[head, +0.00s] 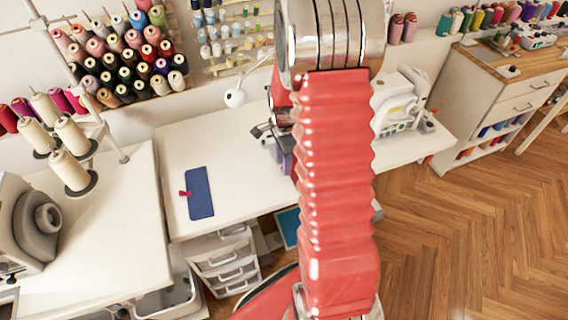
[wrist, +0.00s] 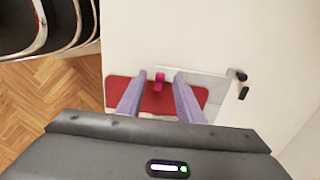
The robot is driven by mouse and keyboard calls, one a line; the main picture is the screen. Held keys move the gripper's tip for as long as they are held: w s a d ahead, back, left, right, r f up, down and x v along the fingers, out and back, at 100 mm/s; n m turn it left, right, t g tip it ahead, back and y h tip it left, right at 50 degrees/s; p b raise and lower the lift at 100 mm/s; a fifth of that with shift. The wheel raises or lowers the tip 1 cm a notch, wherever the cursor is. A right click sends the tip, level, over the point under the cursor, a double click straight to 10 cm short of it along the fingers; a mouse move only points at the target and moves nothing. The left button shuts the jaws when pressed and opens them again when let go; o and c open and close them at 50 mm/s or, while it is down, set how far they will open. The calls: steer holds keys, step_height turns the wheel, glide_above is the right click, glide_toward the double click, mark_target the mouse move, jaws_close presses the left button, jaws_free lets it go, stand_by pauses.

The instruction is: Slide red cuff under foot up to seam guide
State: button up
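The red cuff (wrist: 116,90) lies flat on a white surface in the wrist view. A small magenta clip (wrist: 159,86) sits on it, near its far edge. My gripper (wrist: 160,75) is open over the cuff, with one grey-purple finger on each side of the clip and gaps between. I cannot tell whether the fingertips touch the cuff. In the head view my gripper (head: 284,158) is partly hidden by my arm, and the red cuff is not seen there. I cannot make out the foot or the seam guide.
A blue cuff (head: 201,196) with a magenta clip lies on the white table (head: 185,150). A white sewing machine (head: 398,100) stands right of my arm. A black fitting (wrist: 240,84) is right of the cuff. Drawers (head: 226,262) stand below the table.

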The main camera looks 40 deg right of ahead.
step_height(320, 180, up, 13)
stand_by(0.5)
steer(key=shift+f, duration=0.1)
stand_by(0.4)
steer(key=s+a+r+n+t, duration=0.2)
steer(key=s+a+r+n, duration=0.5)
steer(key=a+n, duration=0.3)
steer(key=s+a+r+n+t, duration=0.3)
steer(key=s+a+r+n, duration=0.4)
steer(key=s+a+n, duration=0.2)
steer(key=a+n, duration=0.2)
steer(key=a, duration=0.1)
steer(key=shift+r+t, duration=0.3)
steer(key=shift+a, duration=0.1)
stand_by(1.0)
